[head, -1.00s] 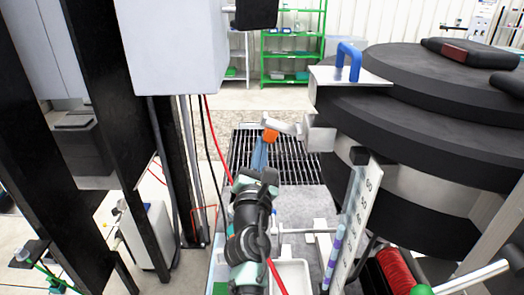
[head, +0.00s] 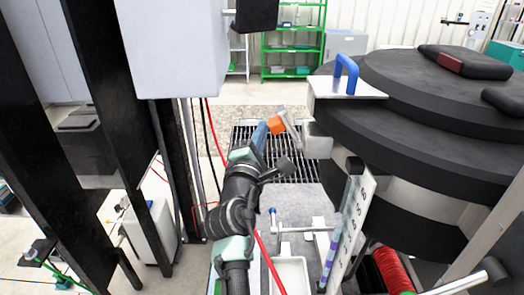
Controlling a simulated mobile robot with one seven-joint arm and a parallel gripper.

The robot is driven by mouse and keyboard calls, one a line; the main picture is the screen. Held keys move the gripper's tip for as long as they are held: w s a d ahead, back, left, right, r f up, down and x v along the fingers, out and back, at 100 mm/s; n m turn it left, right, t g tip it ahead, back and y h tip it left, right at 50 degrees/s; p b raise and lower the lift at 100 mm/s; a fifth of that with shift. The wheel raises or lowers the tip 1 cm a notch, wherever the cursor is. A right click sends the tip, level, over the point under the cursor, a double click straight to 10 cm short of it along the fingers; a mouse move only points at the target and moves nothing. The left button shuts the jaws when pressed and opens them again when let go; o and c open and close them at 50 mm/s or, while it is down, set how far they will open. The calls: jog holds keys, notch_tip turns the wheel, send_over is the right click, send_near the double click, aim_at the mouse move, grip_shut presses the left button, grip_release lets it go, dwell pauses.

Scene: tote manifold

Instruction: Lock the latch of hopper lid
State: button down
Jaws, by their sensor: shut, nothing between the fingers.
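The hopper (head: 400,197) is a large dark drum at right in the head view, with its dark round lid (head: 415,80) lying on it. A blue handle (head: 346,74) stands on a pale plate (head: 345,90) at the lid's left edge. The latch (head: 289,122) is a grey metal lever with an orange end piece (head: 276,125). It sticks out left from a metal bracket (head: 317,142) on the hopper's side. My gripper (head: 260,134) has blue fingers, shut and empty, just left of the orange piece. I cannot tell whether they touch it.
A grey cabinet (head: 172,48) and black posts (head: 100,95) stand at left. A white ruled scale (head: 352,225) stands upright in front of the hopper. A red cable (head: 268,265) runs by my arm. A dark floor grate (head: 300,165) lies behind the latch.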

aim_at(278, 110)
jog(key=r+m, duration=0.1)
jog(key=d+m+p, duration=0.1)
jog(key=r+m+g+p, duration=0.1)
jog(key=shift+d+r+m, duration=0.25)
jog(key=shift+r+m, duration=0.05)
jog(key=shift+d+r+m+g+p, duration=0.3)
jog(key=shift+d+r+m+p, duration=0.2)
jog(key=shift+m+p, duration=0.45)
jog(key=shift+d, duration=0.1)
